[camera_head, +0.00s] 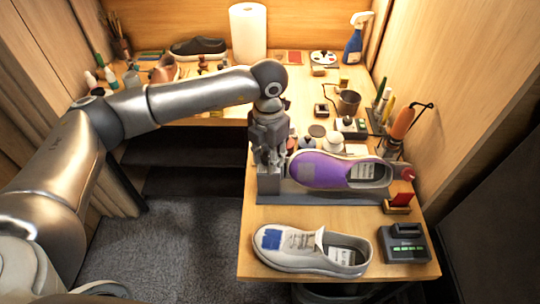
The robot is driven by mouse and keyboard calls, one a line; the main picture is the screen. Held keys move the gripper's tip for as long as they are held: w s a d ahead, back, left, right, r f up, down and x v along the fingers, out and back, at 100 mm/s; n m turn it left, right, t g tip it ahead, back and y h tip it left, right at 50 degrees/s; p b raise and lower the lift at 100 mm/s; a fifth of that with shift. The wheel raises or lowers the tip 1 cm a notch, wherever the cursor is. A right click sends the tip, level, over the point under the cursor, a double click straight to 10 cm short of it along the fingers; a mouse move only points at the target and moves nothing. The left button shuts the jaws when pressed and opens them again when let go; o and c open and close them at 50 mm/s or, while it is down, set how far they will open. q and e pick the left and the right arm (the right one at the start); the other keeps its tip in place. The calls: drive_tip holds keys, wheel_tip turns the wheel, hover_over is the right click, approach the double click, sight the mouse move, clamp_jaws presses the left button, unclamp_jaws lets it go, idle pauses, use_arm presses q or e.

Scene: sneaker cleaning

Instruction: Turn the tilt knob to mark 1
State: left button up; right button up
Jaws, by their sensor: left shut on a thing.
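My left gripper (268,182) points down at the left end of a grey shoe stand (330,198). It is shut on what seems to be the tilt knob, which its fingers hide. No mark or scale can be read. A small red round piece (408,173) shows at the stand's right end. My right gripper is not in view.
A white shoe (310,249) and a dark device with green buttons (405,243) are in front of the stand. Behind it are a cup (348,103), small jars and an orange-handled tool (402,122). A wooden wall closes the right side.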

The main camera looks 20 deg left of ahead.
use_arm(q)
drive_tip(key=shift+f+m+b, duration=0.1)
drive_tip(key=shift+m+b, duration=0.45)
drive_tip(key=shift+m, duration=0.15)
drive_tip(key=shift+m+b, duration=0.7)
drive_tip(key=shift+m, duration=0.6)
drive_tip(key=o, duration=0.8)
